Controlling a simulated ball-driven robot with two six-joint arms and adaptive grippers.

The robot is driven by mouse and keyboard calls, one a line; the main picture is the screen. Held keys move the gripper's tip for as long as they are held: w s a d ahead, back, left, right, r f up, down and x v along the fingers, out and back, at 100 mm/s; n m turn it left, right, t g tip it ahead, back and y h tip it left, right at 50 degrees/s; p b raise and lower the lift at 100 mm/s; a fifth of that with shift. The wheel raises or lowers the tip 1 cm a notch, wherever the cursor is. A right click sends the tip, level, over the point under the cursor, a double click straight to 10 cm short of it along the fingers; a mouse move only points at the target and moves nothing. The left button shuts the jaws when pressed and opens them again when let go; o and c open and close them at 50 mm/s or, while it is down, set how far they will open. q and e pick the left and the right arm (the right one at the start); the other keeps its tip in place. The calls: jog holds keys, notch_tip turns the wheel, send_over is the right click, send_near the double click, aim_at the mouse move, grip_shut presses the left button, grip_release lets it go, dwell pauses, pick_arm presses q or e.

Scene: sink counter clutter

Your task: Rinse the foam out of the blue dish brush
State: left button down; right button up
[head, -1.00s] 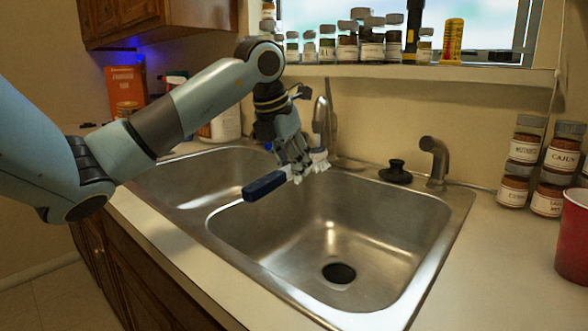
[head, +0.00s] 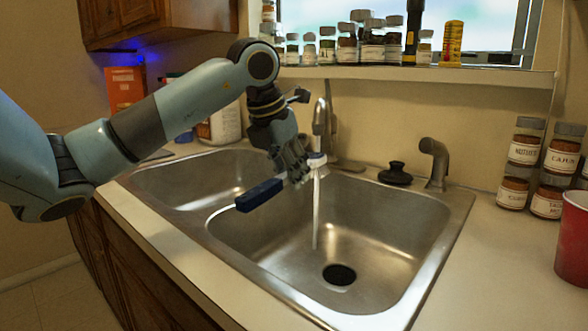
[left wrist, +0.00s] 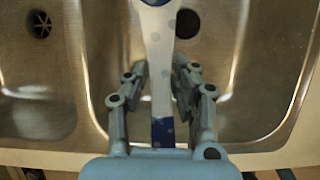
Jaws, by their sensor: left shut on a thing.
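My left gripper (head: 294,166) is shut on the blue dish brush (head: 260,195) and holds it above the right sink basin. The brush's dark blue handle end points down and left; its pale head with some blue (head: 317,160) is at the faucet (head: 320,118). A thin stream of water (head: 316,215) falls from beside the head into the basin. In the left wrist view the fingers (left wrist: 160,72) flank the white and blue brush (left wrist: 160,45), which has pale spots. The bristles are hard to make out, so I cannot tell how much foam is on them. My right gripper is out of view.
The double sink's right basin (head: 400,225) has a dark drain (head: 339,274). A black stopper (head: 396,174) and a side sprayer (head: 436,162) stand behind it. Spice jars (head: 523,150) and a red cup (head: 573,240) stand on the right counter. More jars line the sill (head: 430,72).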

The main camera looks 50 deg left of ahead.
pick_arm(q)
jog(key=s+d, duration=0.1)
jog(key=d, duration=0.2)
jog(key=s+d, duration=0.1)
jog(key=shift+s+d, duration=0.2)
jog(key=shift+s, duration=0.1)
dwell(1.2)
jog(key=s+d+r+p, duration=0.2)
jog(key=d+r, duration=0.2)
jog(key=shift+s, duration=0.25)
